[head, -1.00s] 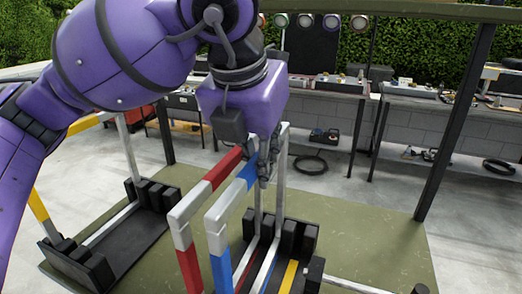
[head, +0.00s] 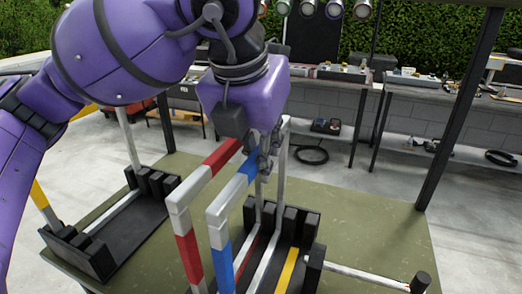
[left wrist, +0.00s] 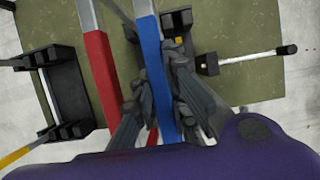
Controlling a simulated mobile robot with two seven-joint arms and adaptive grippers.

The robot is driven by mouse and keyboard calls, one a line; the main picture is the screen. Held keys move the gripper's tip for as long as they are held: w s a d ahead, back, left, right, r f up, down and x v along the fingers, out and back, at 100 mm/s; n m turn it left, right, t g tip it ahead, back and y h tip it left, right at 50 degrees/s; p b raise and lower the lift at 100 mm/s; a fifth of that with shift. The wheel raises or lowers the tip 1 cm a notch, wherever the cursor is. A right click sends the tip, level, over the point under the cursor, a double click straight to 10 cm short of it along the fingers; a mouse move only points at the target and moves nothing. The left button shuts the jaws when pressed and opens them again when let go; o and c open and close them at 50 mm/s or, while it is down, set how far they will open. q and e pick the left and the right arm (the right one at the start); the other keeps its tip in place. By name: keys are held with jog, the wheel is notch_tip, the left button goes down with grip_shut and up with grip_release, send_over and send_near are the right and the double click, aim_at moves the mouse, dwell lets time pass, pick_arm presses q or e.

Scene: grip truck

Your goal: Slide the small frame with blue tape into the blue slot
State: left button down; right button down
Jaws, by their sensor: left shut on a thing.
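The small frame with blue tape (head: 238,186) is a white tube frame standing upright, seen beside and in front of the red-taped frame (head: 187,230). My left gripper (head: 265,158) is shut on its top bar. In the left wrist view, the fingers (left wrist: 164,92) sit on both sides of the blue-taped bar (left wrist: 153,45). Below is a black rack (head: 305,228) with coloured slot strips, a yellow one (head: 287,270) showing clearly. The blue slot and the lower end of the blue-taped frame cannot be made out clearly. My right gripper is not in view.
The red-taped frame stands close on the left of the held frame. Another black rack (head: 130,225) stands at the left of the green platform (head: 370,220). A white bar (head: 365,277) lies at the front right.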

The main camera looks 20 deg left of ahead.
pick_arm(q)
jog(key=c, duration=1.7)
grip_release()
jog(key=shift+f, duration=0.1)
jog(key=shift+o, duration=0.2)
jog(key=v, duration=1.2)
